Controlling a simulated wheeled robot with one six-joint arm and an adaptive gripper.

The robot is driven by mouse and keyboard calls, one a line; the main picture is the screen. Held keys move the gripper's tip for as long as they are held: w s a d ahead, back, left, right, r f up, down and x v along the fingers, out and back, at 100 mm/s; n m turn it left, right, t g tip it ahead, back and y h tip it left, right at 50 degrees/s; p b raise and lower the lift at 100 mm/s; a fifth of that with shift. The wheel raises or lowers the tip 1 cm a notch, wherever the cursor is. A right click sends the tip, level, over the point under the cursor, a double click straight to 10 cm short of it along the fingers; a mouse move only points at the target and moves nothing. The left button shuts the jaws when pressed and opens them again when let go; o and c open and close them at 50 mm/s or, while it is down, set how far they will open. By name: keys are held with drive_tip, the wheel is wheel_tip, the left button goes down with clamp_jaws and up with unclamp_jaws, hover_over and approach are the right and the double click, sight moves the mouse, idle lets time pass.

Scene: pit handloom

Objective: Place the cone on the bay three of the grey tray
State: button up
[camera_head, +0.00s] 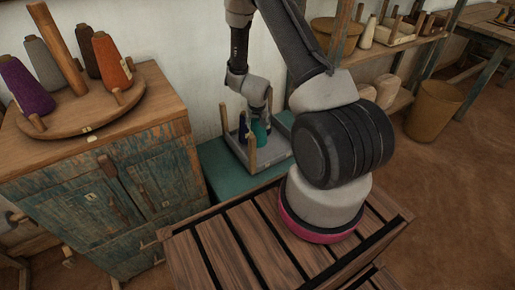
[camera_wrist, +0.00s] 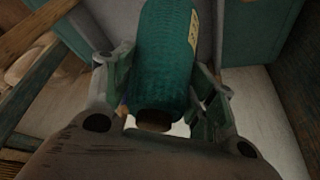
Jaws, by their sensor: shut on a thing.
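A teal cone of yarn (camera_wrist: 163,50) with a pale label fills the upper middle of the wrist view, between the two fingers of my gripper (camera_wrist: 163,88). My gripper is shut on it. In the head view my gripper (camera_head: 257,108) points down over the grey tray (camera_head: 270,157), with the teal cone (camera_head: 260,134) just below it. I cannot tell whether the cone touches the tray floor. The tray has upright wooden pegs, and a dark blue item (camera_head: 243,128) stands to the left of the teal cone. The bay numbers are not readable.
The tray rests on a low teal surface (camera_head: 222,170) by the wall. At left, a worn cabinet (camera_head: 110,175) carries a round wooden board (camera_head: 75,115) with several cones. A shelf (camera_head: 385,48) and a tan bin (camera_head: 433,110) stand at right.

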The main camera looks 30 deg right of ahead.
sight(258, 136)
wheel_tip(258, 136, down, 8)
drive_tip(key=shift+f, duration=0.2)
idle(0.3)
drive_tip(key=o, duration=1.5)
